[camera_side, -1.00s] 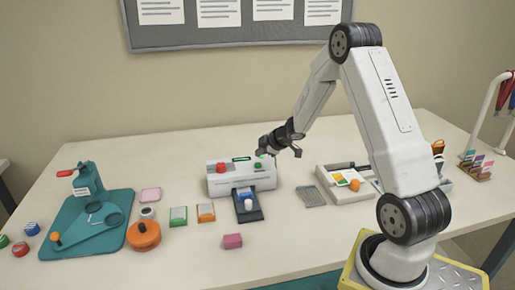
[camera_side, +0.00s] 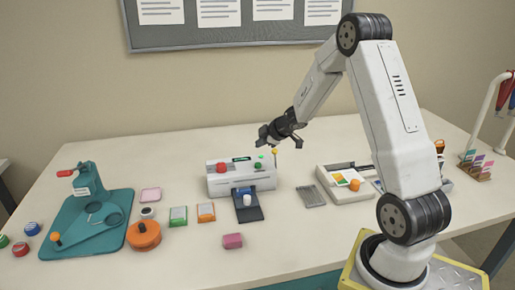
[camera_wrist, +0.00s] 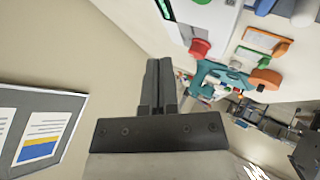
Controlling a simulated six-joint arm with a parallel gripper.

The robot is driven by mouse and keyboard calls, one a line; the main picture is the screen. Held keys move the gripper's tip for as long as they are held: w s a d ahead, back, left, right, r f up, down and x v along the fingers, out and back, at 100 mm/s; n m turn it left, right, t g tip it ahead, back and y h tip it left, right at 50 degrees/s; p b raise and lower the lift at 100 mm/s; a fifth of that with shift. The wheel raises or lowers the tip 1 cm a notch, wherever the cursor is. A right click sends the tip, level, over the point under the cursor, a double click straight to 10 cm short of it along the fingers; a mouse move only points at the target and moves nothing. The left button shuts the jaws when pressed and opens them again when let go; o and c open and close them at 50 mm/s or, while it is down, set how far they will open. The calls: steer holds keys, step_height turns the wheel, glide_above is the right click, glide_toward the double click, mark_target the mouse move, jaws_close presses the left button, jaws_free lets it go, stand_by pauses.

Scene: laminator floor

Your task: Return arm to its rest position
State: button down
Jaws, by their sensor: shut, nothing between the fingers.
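My gripper (camera_side: 268,138) is raised above the back of the white laminator (camera_side: 240,182), apart from it, in the side view. In the wrist view my gripper's fingers (camera_wrist: 158,65) are together with nothing between them. The laminator has a red knob (camera_side: 221,168), a green button (camera_side: 258,165) and a small green display. A dark tray with a white knob (camera_side: 248,199) sits at its front. A thin stalk with a yellow tip (camera_side: 275,152) stands at its right rear.
A teal press (camera_side: 90,210) and an orange round piece (camera_side: 143,235) are at left. Small pouches and a pink block (camera_side: 232,241) lie in front. A grey plate (camera_side: 311,196) and a paper trimmer (camera_side: 345,182) are at right. A notice board (camera_side: 235,20) hangs behind.

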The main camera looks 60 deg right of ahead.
steer(key=shift+a, duration=0.1)
steer(key=s+a+r+m+g+h, duration=0.1)
steer(key=s+a+m, duration=0.1)
steer(key=a, duration=0.5)
steer(key=s+a+r+m+g+h, duration=0.1)
steer(key=s+a+m, duration=0.15)
steer(key=a, duration=0.35)
steer(key=s+a+f+m+g+y, duration=0.1)
steer(key=s+a+m+g, duration=0.3)
steer(key=s+a, duration=0.9)
steer(key=shift+s+a+f+g+y, duration=0.15)
steer(key=shift+s+a+g+y, duration=0.2)
steer(key=shift+a+y, duration=0.25)
